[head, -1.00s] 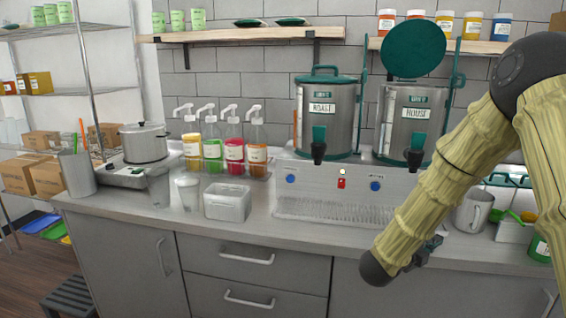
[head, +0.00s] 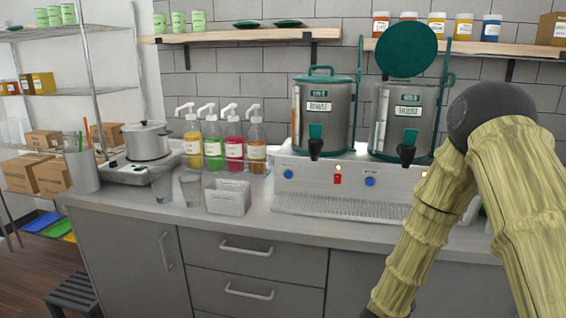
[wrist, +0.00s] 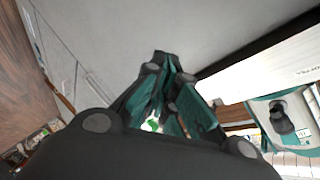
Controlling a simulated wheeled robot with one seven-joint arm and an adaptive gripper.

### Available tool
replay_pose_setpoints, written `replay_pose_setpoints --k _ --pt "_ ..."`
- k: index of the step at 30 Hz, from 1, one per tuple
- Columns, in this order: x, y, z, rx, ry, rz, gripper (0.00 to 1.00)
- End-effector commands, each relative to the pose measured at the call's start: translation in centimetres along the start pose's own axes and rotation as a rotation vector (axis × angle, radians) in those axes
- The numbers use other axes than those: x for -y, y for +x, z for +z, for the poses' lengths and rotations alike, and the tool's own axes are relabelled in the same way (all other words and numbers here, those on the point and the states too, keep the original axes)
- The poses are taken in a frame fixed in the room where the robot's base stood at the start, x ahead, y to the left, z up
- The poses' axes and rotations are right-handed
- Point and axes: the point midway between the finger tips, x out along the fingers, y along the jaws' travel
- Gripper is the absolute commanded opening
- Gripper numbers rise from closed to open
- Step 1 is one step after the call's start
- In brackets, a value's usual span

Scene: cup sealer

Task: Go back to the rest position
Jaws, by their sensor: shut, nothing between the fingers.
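My gripper (wrist: 165,75) shows in the wrist view with its dark, green-padded fingers brought together and nothing between them. In the head view the gripper is out of sight; my arm fills the right side and bends down past the counter's front edge. Two steel dispensers with green trim, a left one (head: 325,110) with its lid on and a right one (head: 396,105) with its round green lid (head: 407,50) raised, stand on the white machine base (head: 335,195). A dispenser with a dark tap (wrist: 283,118) also shows at the right of the wrist view.
Shelves (head: 250,36) run above. A dark stool (head: 75,295) stands at lower left. Floor shows beside it.

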Motion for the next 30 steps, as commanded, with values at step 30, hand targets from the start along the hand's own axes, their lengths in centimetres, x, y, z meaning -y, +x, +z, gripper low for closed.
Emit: replay_pose_setpoints --k 30 --pt "-42.2 -27.5 5.8 1.321 -1.413 0.227 0.00"
